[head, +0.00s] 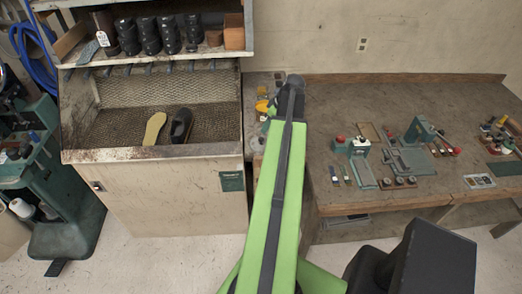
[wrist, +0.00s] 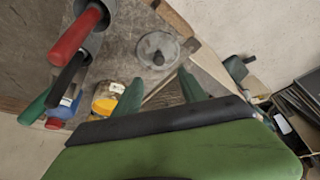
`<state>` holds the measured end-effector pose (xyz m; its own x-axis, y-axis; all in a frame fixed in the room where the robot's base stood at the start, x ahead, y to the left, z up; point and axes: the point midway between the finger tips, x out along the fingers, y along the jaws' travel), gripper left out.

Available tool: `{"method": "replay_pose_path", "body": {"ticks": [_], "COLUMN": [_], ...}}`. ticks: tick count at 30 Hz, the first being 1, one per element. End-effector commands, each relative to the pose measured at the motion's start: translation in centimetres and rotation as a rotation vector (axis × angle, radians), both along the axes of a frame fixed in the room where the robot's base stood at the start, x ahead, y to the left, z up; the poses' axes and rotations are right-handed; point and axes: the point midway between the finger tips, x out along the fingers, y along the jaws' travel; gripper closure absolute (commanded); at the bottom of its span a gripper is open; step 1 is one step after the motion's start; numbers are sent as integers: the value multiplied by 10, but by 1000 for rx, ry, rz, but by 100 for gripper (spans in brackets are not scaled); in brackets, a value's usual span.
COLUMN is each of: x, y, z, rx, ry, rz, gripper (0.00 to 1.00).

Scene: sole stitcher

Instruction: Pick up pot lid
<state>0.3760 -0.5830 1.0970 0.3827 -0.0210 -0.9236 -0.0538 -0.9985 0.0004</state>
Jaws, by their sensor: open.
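The pot lid (wrist: 150,44) is a round grey disc with a dark knob in its middle. It lies on the worktop in the upper middle of the wrist view. My gripper (wrist: 159,80) is open, its two green fingers apart with nothing held between them. In the wrist view the lid shows just beyond the fingertips, roughly in line with the gap. In the head view my gripper (head: 292,82) is over the left end of the workbench, and I cannot make out the lid there.
Red- and green-handled tools (wrist: 75,38) stand at the left of the wrist view, close to a yellow item (wrist: 104,105). The workbench (head: 330,105) carries green fixtures (head: 420,130) further right. A basin (head: 205,150) with a sole and a shoe is at left.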

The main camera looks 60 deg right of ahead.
Motion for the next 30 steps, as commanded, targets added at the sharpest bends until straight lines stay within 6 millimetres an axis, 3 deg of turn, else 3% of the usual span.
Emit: {"method": "replay_pose_path", "body": {"ticks": [1, 5, 14, 23, 30], "x": [5, 15, 21, 36, 37], "y": [-1, -1, -1, -3, -3], "z": [-22, -44, -51, -96, -93], "rx": [0, 0, 0, 0, 1], "ry": [0, 0, 1, 1, 1], "rz": [1, 1, 2, 2, 1], "gripper": [51, 51, 51, 51, 51]}}
